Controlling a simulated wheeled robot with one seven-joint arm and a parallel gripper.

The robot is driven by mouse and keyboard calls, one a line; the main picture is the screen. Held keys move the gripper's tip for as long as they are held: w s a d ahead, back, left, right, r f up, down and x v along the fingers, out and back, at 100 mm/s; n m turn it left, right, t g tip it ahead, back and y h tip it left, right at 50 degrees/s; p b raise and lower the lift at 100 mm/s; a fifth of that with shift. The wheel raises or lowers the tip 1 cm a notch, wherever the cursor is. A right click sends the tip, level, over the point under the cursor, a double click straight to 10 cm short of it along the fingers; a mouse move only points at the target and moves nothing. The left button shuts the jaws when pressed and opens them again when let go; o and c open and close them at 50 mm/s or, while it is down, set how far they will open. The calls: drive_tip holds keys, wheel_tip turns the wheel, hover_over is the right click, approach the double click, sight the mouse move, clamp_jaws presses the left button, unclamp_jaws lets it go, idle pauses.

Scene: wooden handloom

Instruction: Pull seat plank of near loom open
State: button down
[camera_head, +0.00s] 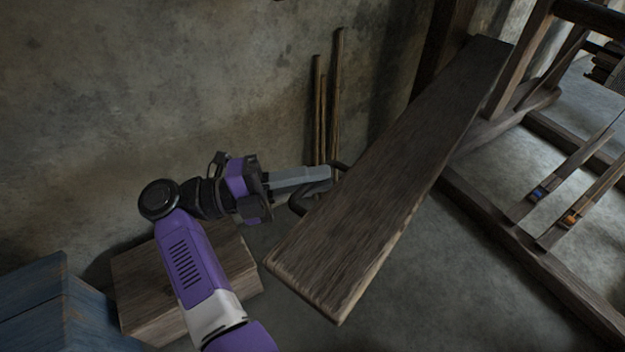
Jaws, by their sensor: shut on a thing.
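The seat plank (400,170) is a long, dark brown wooden board. It runs from the lower middle up to the loom frame at the upper right, with its near end free over the floor. A dark curved handle (298,205) sticks out from its left edge near that end. My gripper (322,174) comes from the left with its grey fingers shut on the handle. The fingers hide part of the handle. The loom (520,105) stands at the right, with only some of its wooden frame in view.
A wooden block (150,290) and a blue chest (50,310) stand at the lower left. Thin wooden sticks (336,95) lean on the wall (150,80) behind my gripper. Low floor beams (530,260) lie at the right. The floor below the plank's near end is clear.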

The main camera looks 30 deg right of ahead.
drive_tip(key=shift+d, duration=0.1)
drive_tip(key=c, duration=1.5)
unclamp_jaws()
drive_tip(key=shift+o, duration=0.2)
drive_tip(key=b+v, duration=0.5)
drive_tip(key=v, duration=0.3)
